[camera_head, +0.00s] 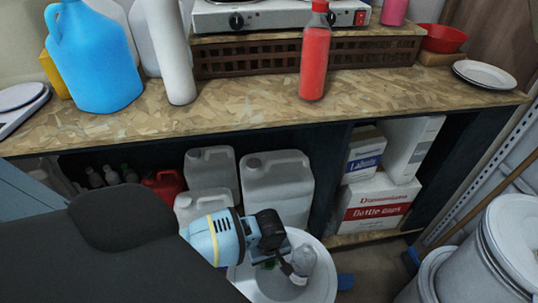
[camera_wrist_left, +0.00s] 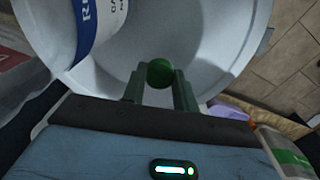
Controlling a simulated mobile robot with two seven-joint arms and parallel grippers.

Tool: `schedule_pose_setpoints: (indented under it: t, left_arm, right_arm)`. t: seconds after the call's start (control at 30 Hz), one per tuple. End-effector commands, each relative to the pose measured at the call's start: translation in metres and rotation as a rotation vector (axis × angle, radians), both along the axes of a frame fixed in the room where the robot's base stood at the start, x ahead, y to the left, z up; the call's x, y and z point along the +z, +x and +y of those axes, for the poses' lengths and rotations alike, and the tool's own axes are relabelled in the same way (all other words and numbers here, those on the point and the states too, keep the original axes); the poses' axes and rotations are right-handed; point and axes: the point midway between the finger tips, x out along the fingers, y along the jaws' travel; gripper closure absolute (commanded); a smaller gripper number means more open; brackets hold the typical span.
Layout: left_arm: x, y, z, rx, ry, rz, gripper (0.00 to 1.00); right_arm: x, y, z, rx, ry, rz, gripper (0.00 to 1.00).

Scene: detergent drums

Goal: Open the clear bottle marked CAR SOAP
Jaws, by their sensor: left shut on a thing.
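My left gripper (camera_head: 278,262) reaches down over a round white drum or bucket (camera_head: 325,284) on the floor in front of the bench. In the left wrist view its two fingers (camera_wrist_left: 160,88) are shut on a small round green thing (camera_wrist_left: 160,73), like a cap. I cannot see whether a bottle is attached to it. A small grey, rounded thing (camera_head: 303,259), perhaps a bottle, shows right beside the fingers in the head view. No CAR SOAP marking is readable. A blue and white label (camera_wrist_left: 95,25) shows only in part. My right gripper is not in view.
Large pale jugs (camera_head: 278,185) and cartons (camera_head: 380,200) stand under the bench. On the bench top (camera_head: 240,110) are a blue jug (camera_head: 92,60), a white bottle (camera_head: 168,50) and a red bottle (camera_head: 315,55). White drums (camera_head: 510,245) stand at the right.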

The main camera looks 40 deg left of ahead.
Motion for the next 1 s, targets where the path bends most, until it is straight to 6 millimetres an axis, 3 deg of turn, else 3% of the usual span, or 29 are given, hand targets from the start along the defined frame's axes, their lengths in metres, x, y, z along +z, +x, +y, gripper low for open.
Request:
schedule_pose_setpoints:
  t: [0.03,0.17,0.63,0.67,0.7,0.83,1.0]
  left_arm:
    - [-0.014,-0.004,0.000,-0.001,0.001,0.010,0.98]
    - [-0.027,-0.004,0.000,-0.001,0.001,0.008,0.98]
    - [-0.032,-0.003,-0.001,-0.001,0.000,0.007,0.98]
    - [-0.033,-0.003,-0.001,-0.001,0.000,0.007,0.70]
    - [-0.032,-0.003,-0.001,-0.001,0.000,0.006,0.65]
    - [-0.032,-0.003,-0.001,-0.001,0.000,0.006,0.49]
    - [-0.032,-0.003,-0.001,-0.001,0.000,0.006,0.49]
  right_arm:
    - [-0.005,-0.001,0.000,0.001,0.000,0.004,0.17]
    - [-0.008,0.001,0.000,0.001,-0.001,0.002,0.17]
    - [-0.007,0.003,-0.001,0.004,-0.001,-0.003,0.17]
    - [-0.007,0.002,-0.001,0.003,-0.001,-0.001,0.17]
    - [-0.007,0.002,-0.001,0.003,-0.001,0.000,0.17]
    - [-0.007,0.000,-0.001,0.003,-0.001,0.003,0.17]
    - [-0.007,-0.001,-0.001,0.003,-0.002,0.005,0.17]
